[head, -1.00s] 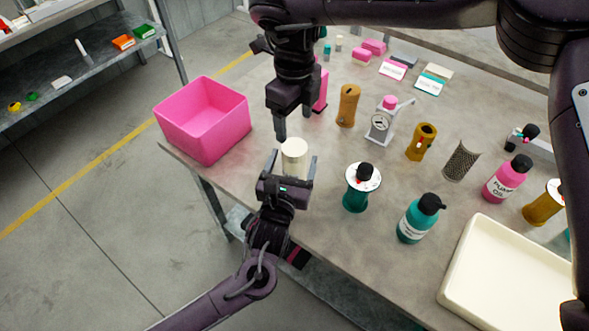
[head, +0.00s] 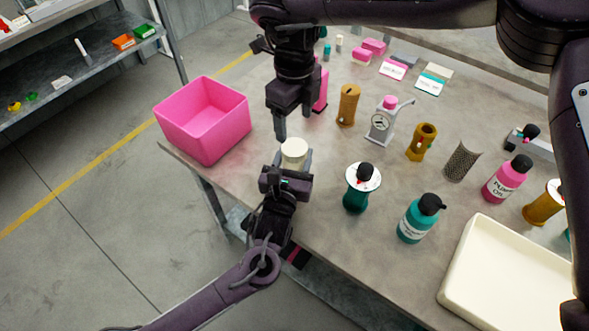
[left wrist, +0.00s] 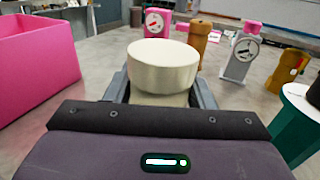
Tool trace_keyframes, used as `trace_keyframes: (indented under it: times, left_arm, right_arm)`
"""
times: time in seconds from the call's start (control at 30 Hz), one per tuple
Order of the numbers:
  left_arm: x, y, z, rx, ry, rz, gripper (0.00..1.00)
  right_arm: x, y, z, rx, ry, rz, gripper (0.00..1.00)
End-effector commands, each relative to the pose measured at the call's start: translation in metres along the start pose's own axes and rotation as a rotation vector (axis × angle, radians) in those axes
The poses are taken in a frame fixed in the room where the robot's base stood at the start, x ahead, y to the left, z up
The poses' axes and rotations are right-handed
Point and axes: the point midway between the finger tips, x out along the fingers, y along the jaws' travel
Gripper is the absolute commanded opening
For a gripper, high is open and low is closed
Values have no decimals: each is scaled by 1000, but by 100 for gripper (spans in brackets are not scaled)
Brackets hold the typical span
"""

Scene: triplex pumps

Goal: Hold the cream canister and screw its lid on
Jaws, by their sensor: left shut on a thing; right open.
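The cream canister (head: 294,148) stands upright near the table's front left edge. In the left wrist view its wide cream top part (left wrist: 163,66), which looks like the lid, sits over a narrower body (left wrist: 160,98). I cannot tell whether the lid is screwed tight. My left gripper (head: 290,163) is shut on the canister's body from the front, its fingers on both sides below the top part. The fingers also show in the left wrist view (left wrist: 160,96). My right gripper (head: 281,130) is open and empty, pointing down just behind and left of the canister.
A pink bin (head: 203,120) stands left of the canister. A teal and white dispenser (head: 357,193), a teal bottle (head: 415,222) and a cream tray (head: 510,270) lie to the right. Behind are a brown cylinder (head: 347,106), a grey scale (head: 381,128) and a pink object (head: 320,92).

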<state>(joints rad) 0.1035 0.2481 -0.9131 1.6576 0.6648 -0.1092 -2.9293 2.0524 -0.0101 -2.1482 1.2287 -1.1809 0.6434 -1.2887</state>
Motion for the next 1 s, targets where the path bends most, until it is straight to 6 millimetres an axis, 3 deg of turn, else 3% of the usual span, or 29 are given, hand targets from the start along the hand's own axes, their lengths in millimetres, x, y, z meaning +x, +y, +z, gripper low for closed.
trace_keyframes:
  times: [0.1, 0.77, 1.0]
  left_arm:
    - [0, 0, 0, 0, 0, 0, 0]
    - [0, 0, 0, 0, 0, 0, 0]
    - [0, 0, 0, 0, 0, 0, 0]
  right_arm:
    - [0, 0, 0, 0, -1, 1, 70]
    - [1, 0, 0, 0, 1, 0, 70]
    - [28, 0, -1, -1, 3, 2, 70]
